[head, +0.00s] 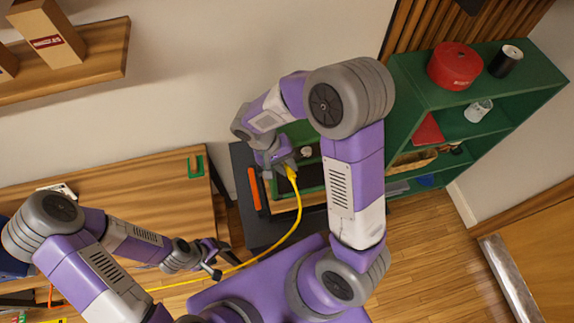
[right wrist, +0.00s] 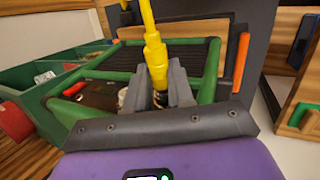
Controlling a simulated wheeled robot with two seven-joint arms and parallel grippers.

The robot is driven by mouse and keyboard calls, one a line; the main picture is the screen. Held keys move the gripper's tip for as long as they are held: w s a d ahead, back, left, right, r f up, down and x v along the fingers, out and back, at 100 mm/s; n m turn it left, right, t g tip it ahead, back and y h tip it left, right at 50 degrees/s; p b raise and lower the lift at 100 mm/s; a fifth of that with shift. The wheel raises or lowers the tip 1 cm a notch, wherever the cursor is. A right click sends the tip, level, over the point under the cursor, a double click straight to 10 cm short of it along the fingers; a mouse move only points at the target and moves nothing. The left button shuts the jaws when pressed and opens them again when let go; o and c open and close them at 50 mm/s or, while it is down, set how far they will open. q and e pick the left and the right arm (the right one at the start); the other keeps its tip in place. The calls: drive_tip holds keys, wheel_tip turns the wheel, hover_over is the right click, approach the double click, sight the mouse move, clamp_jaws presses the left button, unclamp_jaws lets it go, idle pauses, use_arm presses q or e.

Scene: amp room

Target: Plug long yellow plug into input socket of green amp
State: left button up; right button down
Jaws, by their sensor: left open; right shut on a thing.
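My right gripper (head: 278,160) is shut on the long yellow plug (head: 291,173), over the dark, green-framed amp. In the right wrist view the yellow plug (right wrist: 155,55) sits between the grey fingers (right wrist: 168,88), and its yellow cable runs up out of the picture. The green amp (right wrist: 212,70) shows its green frame and dark panel there; it is largely hidden by my arm in the head view. The input socket cannot be made out, nor whether the plug's tip touches the amp. My left gripper (head: 218,258) is open beside the wooden table, close to the cable.
The yellow cable (head: 299,215) curves from the plug down past my left gripper. An orange bar (head: 254,188) lies left of the amp. A green shelf (head: 430,95) stands at the right with a red round case (head: 453,66). The wooden table (head: 150,180) is mostly clear.

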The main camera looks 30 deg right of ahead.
drive_tip(key=shift+w, duration=0.1)
drive_tip(key=c, duration=0.9)
unclamp_jaws()
drive_tip(key=v, duration=0.7)
drive_tip(key=shift+r, duration=0.25)
